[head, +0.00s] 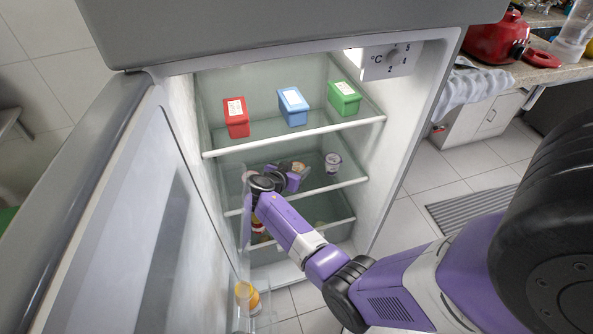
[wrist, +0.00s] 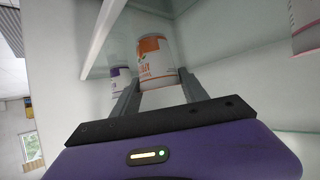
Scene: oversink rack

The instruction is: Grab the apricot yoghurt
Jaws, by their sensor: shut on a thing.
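The apricot yoghurt (wrist: 156,58) is a white cup with an orange label, seen between my fingers in the wrist view. My gripper (wrist: 158,82) is shut on its sides. In the head view my gripper (head: 291,178) reaches inside the open fridge at the middle shelf. There my own wrist and fingers largely hide the held cup. I cannot tell whether the cup still touches the shelf.
A purple-labelled cup (wrist: 120,76) is close beside the left finger. Another white cup (head: 333,162) stands at the right of the middle shelf. Red (head: 236,118), blue (head: 293,106) and green (head: 344,98) boxes sit on the shelf above. The open door (head: 150,215) is at left.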

